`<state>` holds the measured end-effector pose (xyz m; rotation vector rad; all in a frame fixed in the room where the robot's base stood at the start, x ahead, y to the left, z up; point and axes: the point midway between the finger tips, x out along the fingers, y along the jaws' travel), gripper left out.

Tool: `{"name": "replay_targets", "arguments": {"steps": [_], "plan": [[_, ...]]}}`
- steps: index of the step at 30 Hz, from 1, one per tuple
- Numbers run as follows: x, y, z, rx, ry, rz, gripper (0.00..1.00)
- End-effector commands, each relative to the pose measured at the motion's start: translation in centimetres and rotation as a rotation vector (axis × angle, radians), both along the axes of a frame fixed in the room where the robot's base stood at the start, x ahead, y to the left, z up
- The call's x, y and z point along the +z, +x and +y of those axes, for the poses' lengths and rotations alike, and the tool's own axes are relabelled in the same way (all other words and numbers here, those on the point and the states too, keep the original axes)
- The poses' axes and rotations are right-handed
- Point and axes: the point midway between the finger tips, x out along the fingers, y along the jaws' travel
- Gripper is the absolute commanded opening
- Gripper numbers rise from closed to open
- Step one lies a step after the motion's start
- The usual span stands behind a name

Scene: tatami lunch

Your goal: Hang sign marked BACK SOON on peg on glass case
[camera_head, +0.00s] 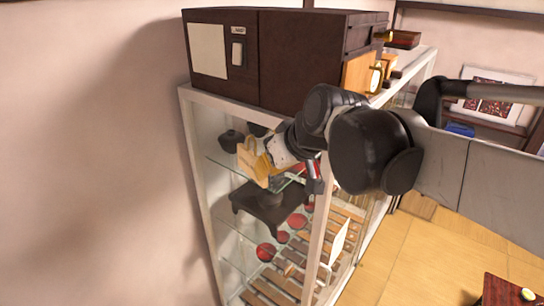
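My arm reaches in from the right, and my gripper (268,160) is in front of the upper part of the glass case (198,160). A small tan, wood-like piece (253,166) is at the gripper's end. It looks in contact with the fingers, but I cannot tell whether they are closed on it. No lettering is readable on it, so I cannot confirm it is the BACK SOON sign. A pale, slanted panel (340,243) shows at the lower right of the case, with no readable words. I cannot make out a peg; my arm hides part of the case.
A dark brown cabinet (285,60) stands on the case, with a pale sheet (208,50) on its front. Inside the case are a dark stand (262,205), red balls (266,253) and wooden slats.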

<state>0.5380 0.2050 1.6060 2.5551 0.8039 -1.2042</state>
Motion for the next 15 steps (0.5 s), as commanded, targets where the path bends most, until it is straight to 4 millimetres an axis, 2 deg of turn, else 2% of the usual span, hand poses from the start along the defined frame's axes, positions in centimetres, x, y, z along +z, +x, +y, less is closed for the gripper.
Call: {"name": "replay_targets", "arguments": {"steps": [5,15], "plan": [[0.1,0.2,-0.2,0.0,-0.001,-0.002,0.0],[-0.2,1.9,-1.5,-0.002,0.0,-0.001,0.0]]}}
